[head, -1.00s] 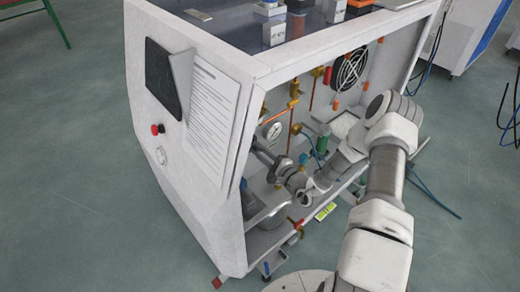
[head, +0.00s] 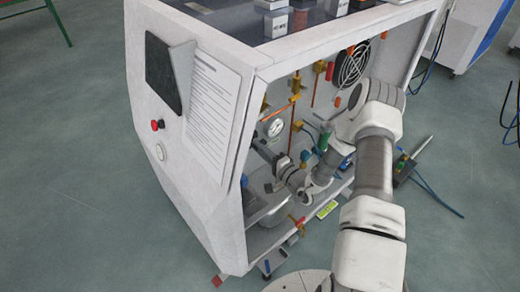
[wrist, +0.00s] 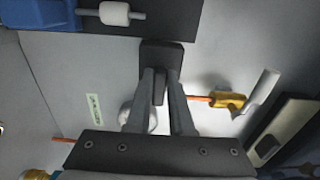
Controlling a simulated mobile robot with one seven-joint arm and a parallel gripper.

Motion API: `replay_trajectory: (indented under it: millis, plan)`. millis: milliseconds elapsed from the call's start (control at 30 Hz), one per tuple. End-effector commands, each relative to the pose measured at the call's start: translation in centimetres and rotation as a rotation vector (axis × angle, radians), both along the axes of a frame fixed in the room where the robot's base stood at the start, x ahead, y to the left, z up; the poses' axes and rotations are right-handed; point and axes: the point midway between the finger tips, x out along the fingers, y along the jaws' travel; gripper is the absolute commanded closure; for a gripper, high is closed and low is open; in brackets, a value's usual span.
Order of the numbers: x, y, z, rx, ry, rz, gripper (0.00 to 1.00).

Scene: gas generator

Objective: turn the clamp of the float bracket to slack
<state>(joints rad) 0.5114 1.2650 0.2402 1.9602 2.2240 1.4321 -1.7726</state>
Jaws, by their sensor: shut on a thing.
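In the wrist view, the two fingers of my gripper (wrist: 160,78) reach up to a small dark block with a narrow tab, which I take to be the clamp (wrist: 162,53) of the float bracket. The fingers are closed on the tab from both sides. The turn angle of the clamp is hard to read. In the head view, my gripper (head: 265,150) is inside the open cabinet, close to its left wall, and the clamp is hidden there. A white roller-like piece on a pin (wrist: 115,13) shows at the top of the wrist view.
The cabinet (head: 205,40) surrounds my gripper, with its front frame close to my arm. Inside are a round gauge (head: 275,127), copper pipes and brass valves (head: 295,85). In the wrist view, a yellow fitting with a grey lever (wrist: 228,101) lies right of the fingers.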

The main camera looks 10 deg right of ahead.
Motion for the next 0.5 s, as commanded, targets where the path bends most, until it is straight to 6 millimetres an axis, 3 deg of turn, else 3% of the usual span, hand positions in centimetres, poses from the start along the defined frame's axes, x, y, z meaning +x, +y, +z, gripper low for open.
replay_trajectory:
  millis: [467, 500]
  plan:
    - [0.01, -0.03, -0.01, -0.011, -0.006, -0.001, 1.0]
    - [0.01, -0.03, -0.02, -0.011, -0.006, -0.001, 0.73]
